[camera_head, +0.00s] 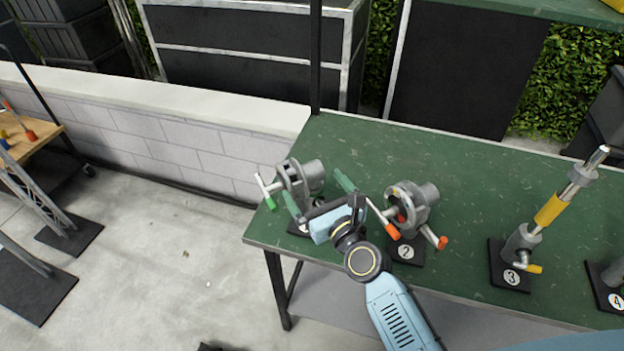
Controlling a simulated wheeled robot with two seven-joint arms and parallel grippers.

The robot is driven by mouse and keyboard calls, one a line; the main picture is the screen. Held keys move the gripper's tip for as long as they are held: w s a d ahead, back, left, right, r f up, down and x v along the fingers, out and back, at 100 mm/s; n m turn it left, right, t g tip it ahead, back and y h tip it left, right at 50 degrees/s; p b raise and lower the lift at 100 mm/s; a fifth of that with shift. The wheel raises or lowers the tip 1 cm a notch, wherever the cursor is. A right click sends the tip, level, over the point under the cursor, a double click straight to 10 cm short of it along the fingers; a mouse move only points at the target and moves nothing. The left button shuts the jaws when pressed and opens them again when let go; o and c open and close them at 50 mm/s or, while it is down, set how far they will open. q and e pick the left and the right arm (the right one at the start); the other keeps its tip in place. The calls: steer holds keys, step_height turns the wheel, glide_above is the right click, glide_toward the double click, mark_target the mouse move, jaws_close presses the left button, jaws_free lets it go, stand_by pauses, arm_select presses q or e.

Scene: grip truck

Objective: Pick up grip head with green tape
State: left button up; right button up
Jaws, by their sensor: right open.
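The grip head with green tape (296,178) is a grey metal clamp with a green-tipped handle (270,202). It stands on a black base near the left front corner of the green table. My right gripper (313,185) is open just in front of it. In the picture its two greenish fingers lie on either side of the head's right part; I cannot tell whether they touch it. The gripper hides most of the base and the head's lower part. My left gripper is not in view.
The green table (470,190) also holds a grip head with orange tips (411,200) on base 2, close right of my gripper, a yellow-taped piece (549,210) on base 3, and base 4 (612,300). A black post (315,60) rises at the back left corner.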

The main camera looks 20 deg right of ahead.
mark_target(305, 170)
steer(key=shift+w+a, duration=0.2)
steer(key=shift+w, duration=1.35)
steer(key=shift+w+a, duration=0.2)
steer(key=shift+w, duration=1.35)
steer(key=c, duration=1.6)
steer(key=shift+r, duration=0.1)
steer(key=shift+c, duration=1)
